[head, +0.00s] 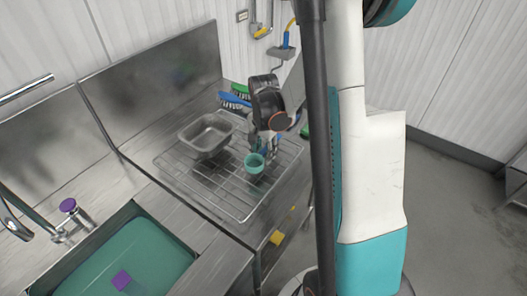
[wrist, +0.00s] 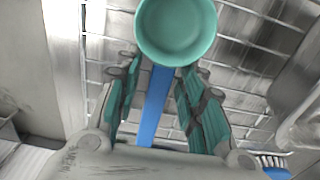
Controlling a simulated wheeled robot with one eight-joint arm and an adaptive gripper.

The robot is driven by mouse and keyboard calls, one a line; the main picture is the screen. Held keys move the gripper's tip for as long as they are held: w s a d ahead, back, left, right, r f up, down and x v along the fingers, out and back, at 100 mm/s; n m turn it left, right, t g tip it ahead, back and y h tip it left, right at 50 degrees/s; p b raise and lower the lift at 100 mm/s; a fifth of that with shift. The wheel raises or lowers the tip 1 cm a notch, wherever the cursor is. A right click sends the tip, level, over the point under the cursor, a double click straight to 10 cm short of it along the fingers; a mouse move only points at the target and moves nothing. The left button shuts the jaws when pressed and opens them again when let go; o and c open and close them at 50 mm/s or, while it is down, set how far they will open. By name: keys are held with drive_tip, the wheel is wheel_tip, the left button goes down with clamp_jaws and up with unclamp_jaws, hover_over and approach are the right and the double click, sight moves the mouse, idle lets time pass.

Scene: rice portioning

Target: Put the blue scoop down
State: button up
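A blue handle (wrist: 157,100), which I take to be the blue scoop's, runs between my gripper's fingers in the wrist view. A round teal cup or bowl (wrist: 177,28) is at its far end; I cannot tell if they are joined. The teal cup also shows over the wire rack in the head view (head: 254,164). My gripper (wrist: 162,72) is open, its teal-padded fingers on either side of the handle with gaps. In the head view my gripper (head: 263,142) is low over the rack, just behind the cup. The scoop's head is not clearly seen.
The wire rack (head: 222,203) lies on a steel counter. A steel pan (head: 207,134) sits on it at the left. Blue and green brushes (head: 235,98) are behind. A sink of green water (head: 140,262) is at the front left. The rack's front part is bare.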

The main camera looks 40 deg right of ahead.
sight(263, 151)
wheel_tip(263, 151, up, 12)
drive_tip(key=p, duration=0.3)
drive_tip(key=shift+r, duration=0.2)
idle(0.6)
